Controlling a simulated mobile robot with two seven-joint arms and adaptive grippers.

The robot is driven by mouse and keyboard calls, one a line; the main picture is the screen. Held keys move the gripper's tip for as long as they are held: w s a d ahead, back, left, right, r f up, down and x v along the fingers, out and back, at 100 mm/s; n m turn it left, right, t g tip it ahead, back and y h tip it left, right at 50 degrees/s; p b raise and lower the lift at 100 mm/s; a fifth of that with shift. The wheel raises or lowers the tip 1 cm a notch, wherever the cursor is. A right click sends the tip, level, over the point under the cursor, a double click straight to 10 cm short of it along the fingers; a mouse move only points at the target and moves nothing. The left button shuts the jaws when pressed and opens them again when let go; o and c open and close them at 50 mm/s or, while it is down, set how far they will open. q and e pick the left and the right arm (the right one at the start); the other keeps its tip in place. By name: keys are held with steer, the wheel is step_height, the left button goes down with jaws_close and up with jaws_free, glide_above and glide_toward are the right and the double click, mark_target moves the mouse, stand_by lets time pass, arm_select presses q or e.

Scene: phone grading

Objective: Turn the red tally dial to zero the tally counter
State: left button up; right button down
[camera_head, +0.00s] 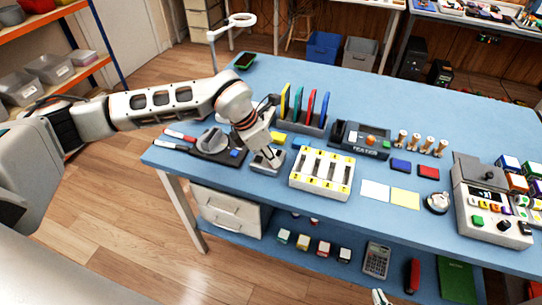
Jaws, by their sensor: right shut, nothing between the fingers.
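My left gripper (270,155) points down over a small grey box (258,168) near the front left of the blue table. Its fingertips are at or just above the top of the box. They are too small to tell whether they are open or shut, or whether they touch. The box may be the tally counter. I see no red dial on it, and the gripper covers part of its top. My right gripper (379,297) shows only as a small tip at the bottom edge. It is shut and empty, well away from the box.
A grey knob device (213,141) stands left of the box, and a white slotted tray (321,174) stands close on its right. A rack (313,127) with upright coloured pieces is behind. The far tabletop is mostly clear.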

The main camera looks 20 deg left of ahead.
arm_select(q)
jaws_close()
